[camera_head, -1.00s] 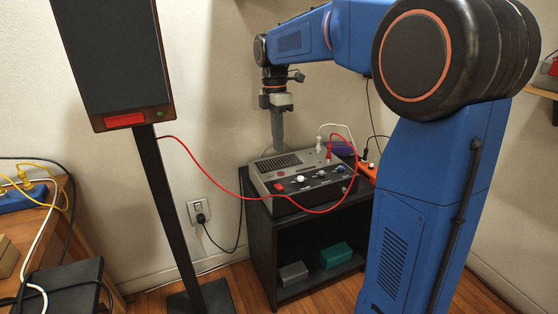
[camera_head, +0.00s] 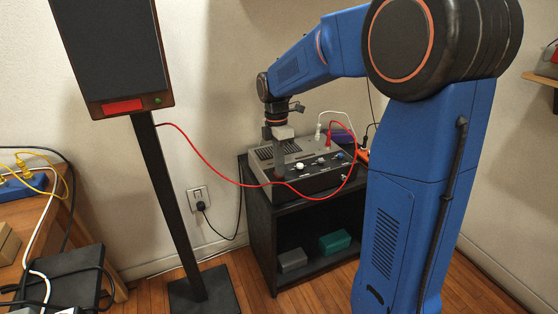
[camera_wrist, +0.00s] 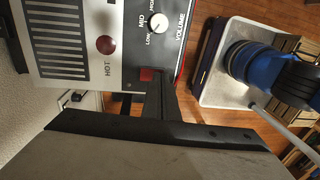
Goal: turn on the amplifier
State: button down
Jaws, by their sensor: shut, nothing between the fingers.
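The grey amplifier (camera_head: 310,160) sits on top of a black stand, its front panel carrying a white knob (camera_head: 300,166) and other knobs. My gripper (camera_head: 279,174) is shut and empty, pointing down at the left part of that panel, hiding the red switch there. In the wrist view the dark fingers (camera_wrist: 162,88) are beside the red switch (camera_wrist: 147,75), which is partly covered; I cannot tell whether they touch it. The white MID knob (camera_wrist: 159,26) and a dark red round lamp (camera_wrist: 105,44) are close by. The lamp looks unlit.
A red cable (camera_head: 212,170) hangs from the tall speaker (camera_head: 110,55) and loops across the amplifier's front. A white plug stands on its top. The black stand (camera_head: 259,235) holds grey and green boxes. A wall outlet (camera_head: 198,197) is at left.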

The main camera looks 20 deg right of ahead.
dwell(0.3)
jog(key=shift+s+f, duration=0.1)
jog(key=shift+f, duration=0.1)
jog(key=shift+w+r, duration=0.2)
jog(key=shift+w, duration=0.65)
jog(key=shift+r, duration=0.1)
jog(key=shift+r, duration=0.25)
notch_tip(320, 180, up, 13)
jog(key=w, duration=0.1)
jog(key=shift+w, duration=0.35)
